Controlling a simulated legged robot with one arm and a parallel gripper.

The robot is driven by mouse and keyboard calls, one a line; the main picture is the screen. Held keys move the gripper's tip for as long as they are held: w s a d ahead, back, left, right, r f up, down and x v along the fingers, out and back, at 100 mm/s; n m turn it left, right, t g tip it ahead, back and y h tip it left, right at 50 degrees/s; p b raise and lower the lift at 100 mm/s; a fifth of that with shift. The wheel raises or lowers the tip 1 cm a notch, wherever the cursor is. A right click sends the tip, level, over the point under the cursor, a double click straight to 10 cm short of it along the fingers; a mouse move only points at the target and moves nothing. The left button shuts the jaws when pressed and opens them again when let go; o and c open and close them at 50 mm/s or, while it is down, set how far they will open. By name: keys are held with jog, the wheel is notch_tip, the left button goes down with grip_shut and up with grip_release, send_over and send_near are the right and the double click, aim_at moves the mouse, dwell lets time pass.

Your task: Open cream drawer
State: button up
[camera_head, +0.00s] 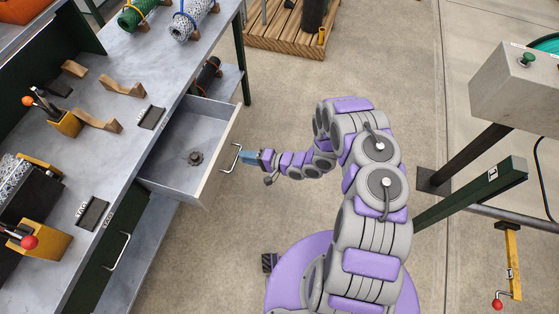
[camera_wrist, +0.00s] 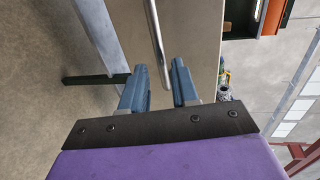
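The cream drawer (camera_head: 212,180) stands pulled out from the workbench, with its grey inside showing. A small dark metal part (camera_head: 195,158) lies in it. The drawer's metal bar handle (camera_head: 233,160) is on its front face. My gripper (camera_head: 246,156) is right at the handle, outside the drawer front. In the wrist view, the two blue fingers of my gripper (camera_wrist: 159,66) are apart. The handle (camera_wrist: 154,35) runs down into the gap between them, in front of the cream drawer front (camera_wrist: 195,40). I see no finger closed on it.
Another handle (camera_head: 119,252) is on a dark green front below. A wooden pallet (camera_head: 285,38) stands behind, and a grey control box (camera_head: 520,85) at right. Floor beside the drawer is clear.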

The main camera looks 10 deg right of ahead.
jog(key=p+v, duration=0.1)
jog(key=v, duration=1.3)
jog(key=shift+f, duration=0.2)
jog(key=shift+w+d, duration=0.1)
